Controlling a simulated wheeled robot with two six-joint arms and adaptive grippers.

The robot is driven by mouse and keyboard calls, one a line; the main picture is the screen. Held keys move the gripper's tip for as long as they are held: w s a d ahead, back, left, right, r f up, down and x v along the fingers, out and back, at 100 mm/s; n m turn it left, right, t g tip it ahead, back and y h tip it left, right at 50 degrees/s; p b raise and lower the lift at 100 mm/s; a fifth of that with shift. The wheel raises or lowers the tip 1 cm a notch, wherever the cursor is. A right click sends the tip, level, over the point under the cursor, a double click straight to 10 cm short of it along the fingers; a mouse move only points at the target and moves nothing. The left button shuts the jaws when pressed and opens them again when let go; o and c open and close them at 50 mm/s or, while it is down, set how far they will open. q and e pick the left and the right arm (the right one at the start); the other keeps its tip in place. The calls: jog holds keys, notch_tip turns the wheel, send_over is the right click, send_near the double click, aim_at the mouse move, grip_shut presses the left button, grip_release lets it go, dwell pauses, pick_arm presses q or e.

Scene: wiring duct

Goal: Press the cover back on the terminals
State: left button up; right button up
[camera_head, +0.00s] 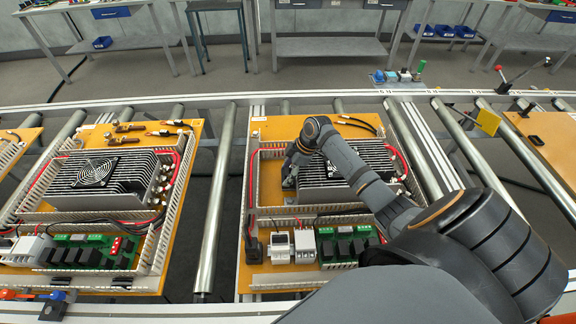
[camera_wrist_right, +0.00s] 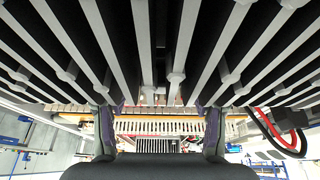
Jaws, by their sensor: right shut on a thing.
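My right gripper (camera_head: 289,183) is over the left end of the finned grey unit (camera_head: 372,153) on the middle board. My right arm covers part of that unit. In the right wrist view the two fingers (camera_wrist_right: 160,118) stand apart beneath large fins that fill the upper half. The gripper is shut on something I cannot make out. I cannot pick out the cover. A row of black blocks on a green strip (camera_head: 345,245) and white modules (camera_head: 304,243) sit in front of the unit; my arm borders their right end. My left gripper is not in view.
The middle board (camera_head: 262,130) lies on a roller conveyor, edged by slotted white duct (camera_head: 251,185). Red wires (camera_head: 400,160) run at the unit's right side. A similar board with a fan-topped unit (camera_head: 93,173) lies to the left. Workbenches (camera_head: 330,47) stand behind.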

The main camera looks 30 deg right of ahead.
jog(key=shift+f, duration=0.3)
jog(key=o, duration=1.2)
jog(key=shift+d+r, duration=0.1)
jog(key=shift+r, duration=0.1)
jog(key=v, duration=1.1)
jog(key=shift+s+r, duration=0.25)
jog(key=shift+r, duration=0.05)
jog(key=shift+w, duration=0.15)
jog(key=shift+a, duration=0.2)
